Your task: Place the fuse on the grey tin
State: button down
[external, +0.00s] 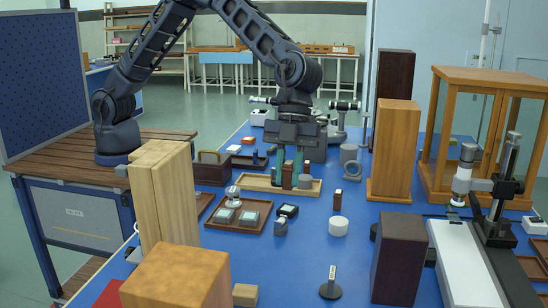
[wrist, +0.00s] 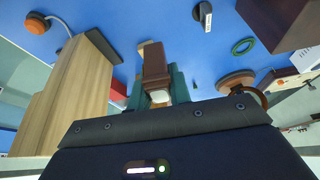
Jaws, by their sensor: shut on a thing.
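My gripper (external: 289,168) points down over a long pale wooden tray at mid-table. Its teal fingers are shut on a small brown block with a pale end, which I take for the fuse (external: 287,177). In the wrist view the fuse (wrist: 155,62) shows between the fingers of my gripper (wrist: 158,93), its pale end toward the camera. Whether its lower end touches the tray cannot be told.
The pale tray (external: 257,183) lies under the gripper. A dark tray with glass-topped pieces (external: 238,214) lies in front. A white cylinder (external: 338,226) and a small brown block (external: 337,200) stand to the right. Tall wooden blocks (external: 395,150) rise on both sides.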

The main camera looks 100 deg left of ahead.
jog(key=w+a+r+n+t, duration=0.1)
jog(key=w+a, duration=0.3)
jog(key=a, duration=0.3)
jog(key=w+a+r+n, duration=0.1)
jog(key=w+a+n, duration=0.1)
jog(key=w+a, duration=0.35)
notch_tip(320, 180, up, 6)
jog(key=f+n+t+y, duration=0.1)
jog(key=n+t, duration=0.2)
jog(key=n, duration=0.4)
send_over(364, 148)
jog(key=s+a, duration=0.1)
jog(key=f, duration=1.9)
jog(key=shift+s+a+f, duration=0.15)
jog(key=shift+s, duration=0.05)
jog(key=c, duration=1.3)
grip_release()
jog(key=shift+f, duration=0.1)
